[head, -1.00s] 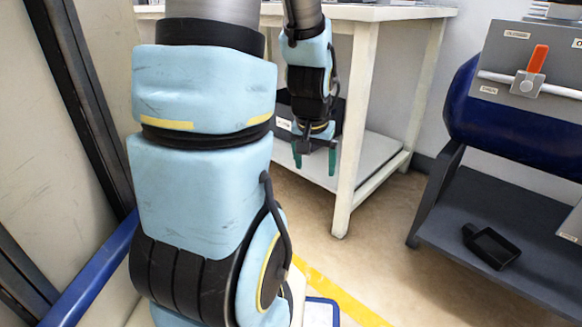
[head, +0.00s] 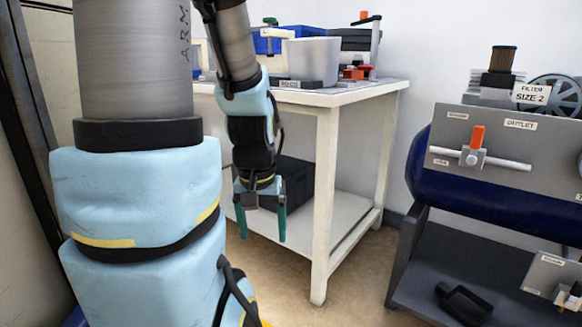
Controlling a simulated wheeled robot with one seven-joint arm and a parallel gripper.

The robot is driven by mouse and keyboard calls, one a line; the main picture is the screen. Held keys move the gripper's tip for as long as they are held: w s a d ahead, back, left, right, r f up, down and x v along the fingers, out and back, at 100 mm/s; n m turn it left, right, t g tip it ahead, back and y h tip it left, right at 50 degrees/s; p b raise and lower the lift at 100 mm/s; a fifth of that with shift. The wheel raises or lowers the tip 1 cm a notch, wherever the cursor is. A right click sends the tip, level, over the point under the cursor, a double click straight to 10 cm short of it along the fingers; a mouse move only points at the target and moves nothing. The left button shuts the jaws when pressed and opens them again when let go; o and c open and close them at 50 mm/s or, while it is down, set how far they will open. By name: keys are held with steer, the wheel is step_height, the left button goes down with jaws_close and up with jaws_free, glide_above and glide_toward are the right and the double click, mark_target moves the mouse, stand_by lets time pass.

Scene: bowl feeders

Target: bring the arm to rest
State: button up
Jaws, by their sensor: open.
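My gripper (head: 262,222) hangs pointing down in the head view, left of the middle. Its two green fingers are apart with nothing between them. It is in front of the white table (head: 325,190), left of the table's near leg, and looks apart from it. My arm, light blue and grey, fills the left side of the view and hides part of the table.
A pale bin (head: 314,60) and a red-orange clamp (head: 357,72) are on the tabletop. A black box (head: 297,180) is on the lower shelf. At right, a blue machine has an orange-handled valve (head: 474,148) and a black scoop (head: 464,303) on its base. Floor between is clear.

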step_height(320, 180, up, 38)
steer(key=p, duration=3.5)
steer(key=shift+p, duration=0.4)
steer(key=shift+r, duration=0.1)
